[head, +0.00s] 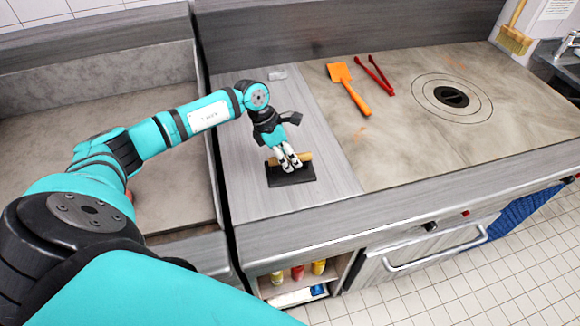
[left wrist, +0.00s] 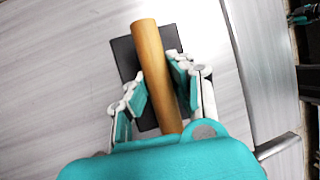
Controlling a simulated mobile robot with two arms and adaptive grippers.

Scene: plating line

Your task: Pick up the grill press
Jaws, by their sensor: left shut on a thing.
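The grill press is a flat black plate (head: 293,178) with a tan cylindrical wooden handle (head: 305,157) on top. It is on the grey counter strip left of the griddle. My left gripper (head: 288,164) points down at it, shut on the handle. In the left wrist view, the two fingers (left wrist: 158,90) stand on either side of the handle (left wrist: 150,55), with the black plate (left wrist: 127,55) beneath. I cannot tell whether the plate touches the counter. My right gripper is in neither view.
An orange spatula (head: 348,88) and red tongs (head: 374,75) lie on the griddle surface, left of a round ringed burner (head: 451,98). Bottles (head: 298,272) stand on a shelf below the counter. The grey strip around the press is mostly clear.

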